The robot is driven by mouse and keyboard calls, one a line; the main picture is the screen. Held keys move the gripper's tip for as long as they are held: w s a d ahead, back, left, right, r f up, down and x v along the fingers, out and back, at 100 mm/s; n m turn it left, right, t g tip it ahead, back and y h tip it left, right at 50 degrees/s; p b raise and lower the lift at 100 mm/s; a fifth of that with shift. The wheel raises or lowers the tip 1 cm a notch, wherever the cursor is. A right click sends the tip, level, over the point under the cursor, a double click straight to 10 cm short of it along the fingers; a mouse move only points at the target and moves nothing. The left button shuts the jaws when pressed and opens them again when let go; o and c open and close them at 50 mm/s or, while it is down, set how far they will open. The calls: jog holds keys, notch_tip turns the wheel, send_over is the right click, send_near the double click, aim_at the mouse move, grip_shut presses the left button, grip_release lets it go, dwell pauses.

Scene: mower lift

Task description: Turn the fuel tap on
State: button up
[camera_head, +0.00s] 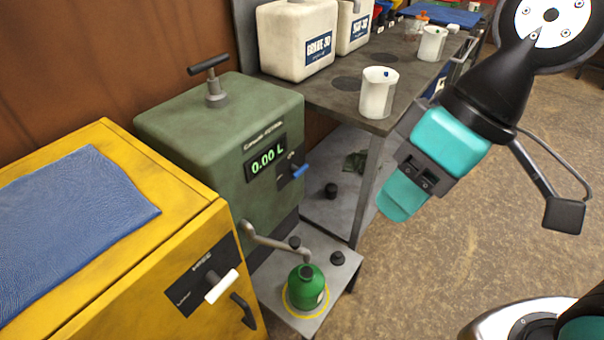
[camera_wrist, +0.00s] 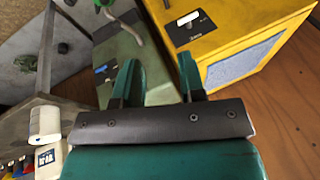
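The green fuel dispenser (camera_head: 215,125) reads 0.00 L on its display (camera_head: 266,158). A tap with a blue handle (camera_head: 298,171) sticks out of its front, right of the display. The handle also shows small in the wrist view (camera_wrist: 101,70). A green can (camera_head: 307,288) stands under the dispenser's spout (camera_head: 275,243). My gripper (camera_head: 401,195) is to the right of the dispenser, clear of the tap. In the wrist view its two teal fingers (camera_wrist: 159,80) are apart with nothing between them.
A yellow cabinet (camera_head: 190,250) with a white-handled lever (camera_head: 221,286) and a blue cloth (camera_head: 70,220) stands at left. A bench (camera_head: 340,112) behind carries white jugs (camera_head: 297,38) and a white cup (camera_head: 378,92). Open floor (camera_head: 440,240) lies to the right.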

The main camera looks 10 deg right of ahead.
jog(key=o, duration=1.1)
jog(key=w+a+f+y+b, duration=0.1)
jog(key=w+f+b, duration=0.2)
jog(key=w+a+f+n+y+b, duration=0.1)
jog(key=w+f+b, duration=0.1)
jog(key=f+b, duration=0.1)
jog(key=w+a+f+n+y+b, duration=0.1)
jog(key=w+f+b, duration=0.2)
jog(key=f, duration=0.1)
jog(key=shift+w+a+f+t, duration=0.25)
jog(key=shift+w+f+t, duration=0.05)
jog(key=shift+f+t, duration=0.1)
jog(key=w+f+n+t+y+b, duration=0.1)
jog(key=w+f+t+y+b, duration=0.1)
jog(key=w+f+b, duration=0.7)
jog(key=shift+w+a+f+n+y+b, duration=0.35)
jog(key=shift+w+f+y, duration=0.2)
jog(key=shift+y, duration=0.35)
jog(key=m+t+y+b, duration=0.2)
jog(key=t+b, duration=0.8)
jog(key=b, duration=0.5)
send_near(300, 169)
jog(key=x, duration=1)
jog(key=shift+f, duration=0.35)
jog(key=shift+c, duration=0.5)
jog(key=c, duration=0.5)
